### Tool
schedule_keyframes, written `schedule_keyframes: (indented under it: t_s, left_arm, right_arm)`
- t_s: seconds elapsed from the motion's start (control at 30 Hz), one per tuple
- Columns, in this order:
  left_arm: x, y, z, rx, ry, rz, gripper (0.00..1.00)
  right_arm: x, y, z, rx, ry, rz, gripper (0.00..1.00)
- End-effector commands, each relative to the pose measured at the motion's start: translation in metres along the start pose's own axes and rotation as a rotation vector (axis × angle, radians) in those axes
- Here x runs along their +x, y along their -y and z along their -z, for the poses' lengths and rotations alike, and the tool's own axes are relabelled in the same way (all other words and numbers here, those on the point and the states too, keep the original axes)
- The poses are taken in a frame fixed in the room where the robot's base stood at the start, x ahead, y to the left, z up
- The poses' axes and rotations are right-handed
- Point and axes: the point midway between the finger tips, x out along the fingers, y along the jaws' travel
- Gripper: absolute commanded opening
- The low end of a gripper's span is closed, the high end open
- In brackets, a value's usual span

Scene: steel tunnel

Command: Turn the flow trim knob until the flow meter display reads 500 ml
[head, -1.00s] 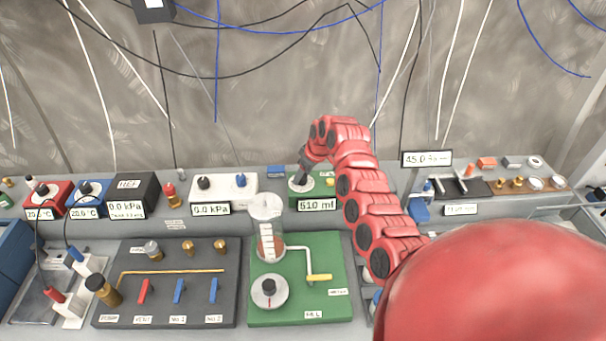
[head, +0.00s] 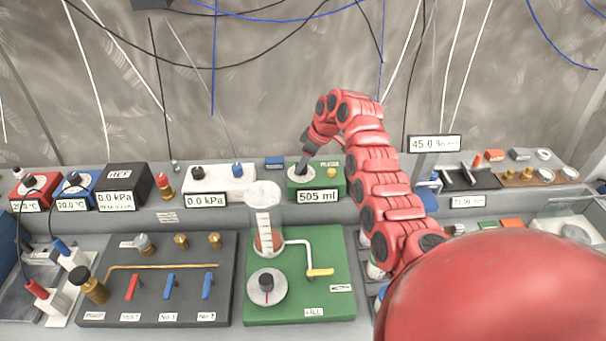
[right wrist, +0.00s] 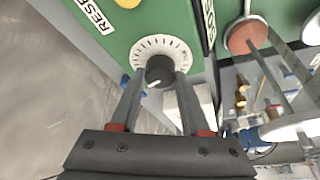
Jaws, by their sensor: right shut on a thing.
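The flow meter is a green box on the back shelf, and its display (head: 318,196) reads 505 ml. The flow trim knob (right wrist: 160,70) is dark and round with a white pointer mark, on a white graduated dial (right wrist: 146,50) on the green box top. My right gripper (right wrist: 160,82) is shut on this knob, with one finger on each side. My left gripper is not in view.
A yellow reset button (head: 331,171) sits beside the dial. A green board (head: 330,270) with a glass vessel (head: 264,215) and a larger knob (head: 266,287) stands in front. A white pressure box (head: 218,182) is left of the meter.

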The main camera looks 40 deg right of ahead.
Motion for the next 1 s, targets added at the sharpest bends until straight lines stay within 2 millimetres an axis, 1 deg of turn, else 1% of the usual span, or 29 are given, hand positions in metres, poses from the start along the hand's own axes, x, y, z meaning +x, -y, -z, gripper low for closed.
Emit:
schedule_keyframes:
  t_s: [0.03,0.2,0.3,0.53,0.93,0.97,1.0]
  left_arm:
    - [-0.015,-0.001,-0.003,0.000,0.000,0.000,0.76]
    - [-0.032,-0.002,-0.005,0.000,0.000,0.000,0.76]
    - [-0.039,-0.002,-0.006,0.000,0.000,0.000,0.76]
    - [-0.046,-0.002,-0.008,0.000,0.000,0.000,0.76]
    - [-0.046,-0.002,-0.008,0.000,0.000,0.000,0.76]
    - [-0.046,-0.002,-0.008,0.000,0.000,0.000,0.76]
    - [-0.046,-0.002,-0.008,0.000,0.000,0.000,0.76]
  right_arm:
    - [0.007,-0.001,-0.002,-0.031,0.000,0.009,0.00]
    - [0.005,0.000,-0.002,-0.120,0.002,0.052,0.00]
    - [0.003,-0.001,-0.001,-0.162,0.002,0.066,0.00]
    - [0.001,-0.001,0.000,-0.211,0.001,0.090,0.00]
    - [0.000,-0.001,0.001,-0.220,-0.001,0.092,0.00]
    - [0.000,-0.001,0.001,-0.220,-0.001,0.092,0.48]
    - [0.000,-0.001,0.001,-0.220,-0.001,0.092,0.55]
